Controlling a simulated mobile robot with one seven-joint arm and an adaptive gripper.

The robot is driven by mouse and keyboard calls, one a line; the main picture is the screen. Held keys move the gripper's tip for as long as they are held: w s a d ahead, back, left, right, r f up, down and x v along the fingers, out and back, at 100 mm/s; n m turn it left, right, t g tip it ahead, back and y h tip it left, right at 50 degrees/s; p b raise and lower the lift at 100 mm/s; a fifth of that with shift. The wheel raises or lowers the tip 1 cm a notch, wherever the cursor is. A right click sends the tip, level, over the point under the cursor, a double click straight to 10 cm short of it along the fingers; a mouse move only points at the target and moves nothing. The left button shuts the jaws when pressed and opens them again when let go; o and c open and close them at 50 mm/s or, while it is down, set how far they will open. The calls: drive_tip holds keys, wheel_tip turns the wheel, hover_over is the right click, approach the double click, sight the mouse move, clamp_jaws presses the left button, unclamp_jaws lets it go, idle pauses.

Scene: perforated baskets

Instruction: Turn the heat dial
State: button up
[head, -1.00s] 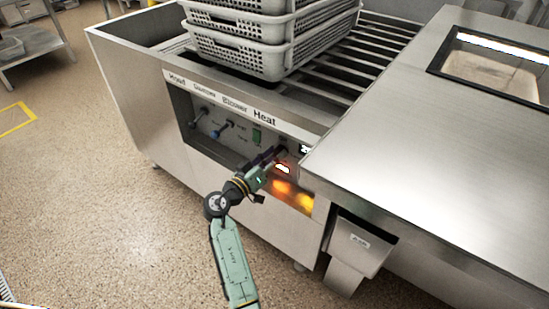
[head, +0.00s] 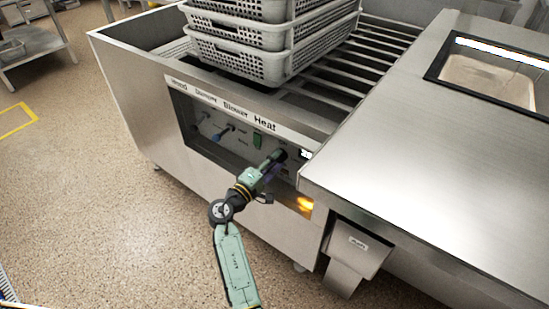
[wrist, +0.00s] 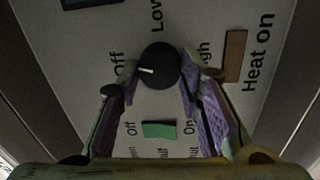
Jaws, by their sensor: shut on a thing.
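The heat dial is a round black knob (wrist: 163,62) with a white pointer mark, at the top middle of the wrist view. The mark points left, toward the printed "Off". "Low" and "High" are also printed around the knob. My gripper (head: 277,157) reaches the control panel (head: 230,150) below the word "Heat". In the wrist view its two purple-padded fingers close on the knob from both sides. The gripper hides the knob in the head view. The rectangle beside "Heat on" (wrist: 234,55) is dull brown and unlit.
A green switch (wrist: 159,130) marked "Off" and "On" lies between the fingers in the wrist view. An orange glow (head: 305,203) shows in a window. Grey perforated baskets (head: 235,60) are stacked above. The steel counter (head: 400,160) juts out at right.

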drive_tip(key=shift+n+p, duration=0.75)
drive_tip(key=shift+n, duration=0.85)
drive_tip(key=shift+f, duration=0.1)
drive_tip(key=o, duration=1.2)
drive_tip(key=shift+c, duration=0.2)
drive_tip(key=v, duration=1.2)
drive_tip(key=shift+d, duration=0.1)
